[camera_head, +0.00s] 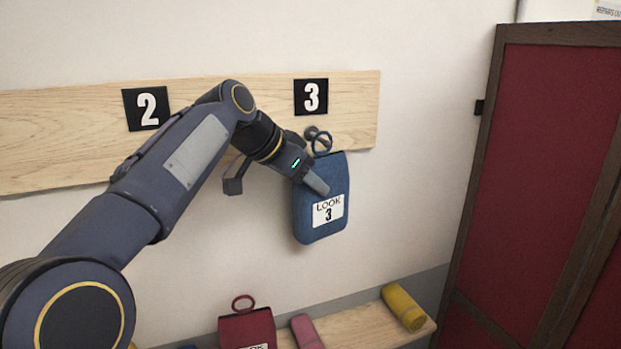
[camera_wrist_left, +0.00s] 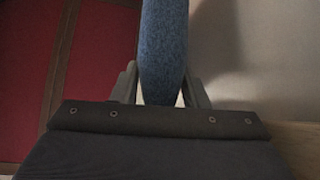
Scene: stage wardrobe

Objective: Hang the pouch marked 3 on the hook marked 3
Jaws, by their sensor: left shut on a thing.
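The blue pouch (camera_head: 308,221) carries a white label reading "LOOK 3" and has a ring (camera_head: 322,143) at its top. It hangs upright in front of the wall, below the number 3 plate (camera_head: 311,97). The hook (camera_head: 312,132) under that plate is a round grey peg, right beside the ring; I cannot tell whether the ring is around it. My left gripper (camera_head: 316,185) is shut on the pouch. In the left wrist view the blue pouch (camera_wrist_left: 163,50) stands between both fingers. My right gripper is not in view.
The wooden board (camera_head: 220,88) also bears a number 2 plate (camera_head: 147,107). Below, a bench (camera_head: 360,326) holds a red pouch (camera_head: 246,328) with a ring, a pink roll (camera_head: 307,332) and a yellow roll (camera_head: 402,307). A red folding screen (camera_head: 545,140) stands at the right.

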